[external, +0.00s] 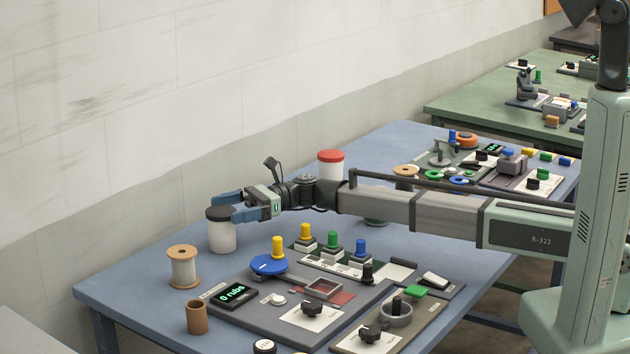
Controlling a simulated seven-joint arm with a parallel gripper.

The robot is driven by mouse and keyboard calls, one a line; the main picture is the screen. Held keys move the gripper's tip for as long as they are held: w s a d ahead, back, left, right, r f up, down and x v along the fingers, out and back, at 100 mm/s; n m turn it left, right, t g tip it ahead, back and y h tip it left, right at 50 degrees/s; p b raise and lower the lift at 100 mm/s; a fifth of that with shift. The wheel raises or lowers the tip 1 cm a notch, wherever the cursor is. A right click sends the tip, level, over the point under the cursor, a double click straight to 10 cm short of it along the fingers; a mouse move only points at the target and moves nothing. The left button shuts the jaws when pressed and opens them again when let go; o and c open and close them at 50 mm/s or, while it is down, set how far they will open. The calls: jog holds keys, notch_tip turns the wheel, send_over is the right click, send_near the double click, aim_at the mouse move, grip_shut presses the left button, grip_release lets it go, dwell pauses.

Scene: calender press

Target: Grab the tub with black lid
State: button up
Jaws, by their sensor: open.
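The tub with black lid (221,236) is a white cylinder standing upright near the far left edge of the blue table, by the wall. My gripper (226,206) reaches in from the right at the height of the black lid. Its blue fingers are open, one at the far side of the lid and one at the near side. The tub appears to be between or just beside the fingers; whether they touch it I cannot tell. A second white tub with a red lid (330,166) stands behind my arm.
A thread spool (183,270) and a brown cup (197,317) stand in front of the black-lidded tub. A panel with a blue disc (269,265), colored knobs and a "0 rubs" display (233,293) lies to the right. The table's left corner is clear.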

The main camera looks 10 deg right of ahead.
aim_at(221, 210)
jog(key=shift+x, duration=1.55)
jog(key=shift+c, duration=0.3)
jog(key=c, duration=1)
jog(key=shift+r, duration=0.15)
jog(key=shift+c, duration=0.2)
